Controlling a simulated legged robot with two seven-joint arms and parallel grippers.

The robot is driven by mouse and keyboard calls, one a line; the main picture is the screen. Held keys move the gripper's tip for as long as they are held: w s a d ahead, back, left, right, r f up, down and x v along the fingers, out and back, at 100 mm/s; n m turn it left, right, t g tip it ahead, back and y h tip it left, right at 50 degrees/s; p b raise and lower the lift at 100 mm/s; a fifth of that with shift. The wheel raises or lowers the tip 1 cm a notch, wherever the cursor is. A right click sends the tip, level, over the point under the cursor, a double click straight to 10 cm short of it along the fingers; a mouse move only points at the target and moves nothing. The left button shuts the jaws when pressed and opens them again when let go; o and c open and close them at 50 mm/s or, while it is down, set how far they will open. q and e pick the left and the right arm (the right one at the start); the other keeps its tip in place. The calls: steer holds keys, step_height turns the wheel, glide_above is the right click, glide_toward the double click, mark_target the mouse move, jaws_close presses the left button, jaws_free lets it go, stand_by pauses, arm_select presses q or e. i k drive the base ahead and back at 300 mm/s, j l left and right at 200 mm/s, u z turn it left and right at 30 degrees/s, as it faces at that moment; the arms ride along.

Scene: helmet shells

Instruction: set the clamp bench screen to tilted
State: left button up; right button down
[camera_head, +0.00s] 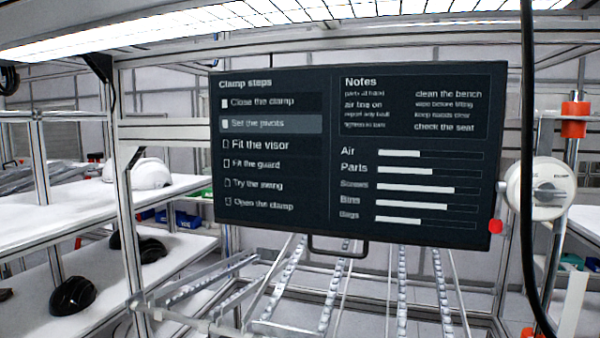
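The clamp bench screen (270,222) hangs from the frame in the middle of the head view. It is a dark panel with a "Clamp steps" list on the left and "Notes" with several bars on the right. Neither of my grippers is in view.
Metal roller rails (400,290) lie below the screen. A black cable (528,180) hangs at right, beside a white round device (540,188) and a red block (573,120). Shelves at left hold a white helmet shell (150,174) and black shells (73,296).

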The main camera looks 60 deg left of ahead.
mark_target(408, 152)
steer(key=l+u, duration=0.2)
steer(key=u, duration=0.9)
steer(key=j+u, duration=0.1)
steer(key=u, duration=0.25)
steer(key=i+j+u, duration=0.1)
steer(key=u, duration=0.25)
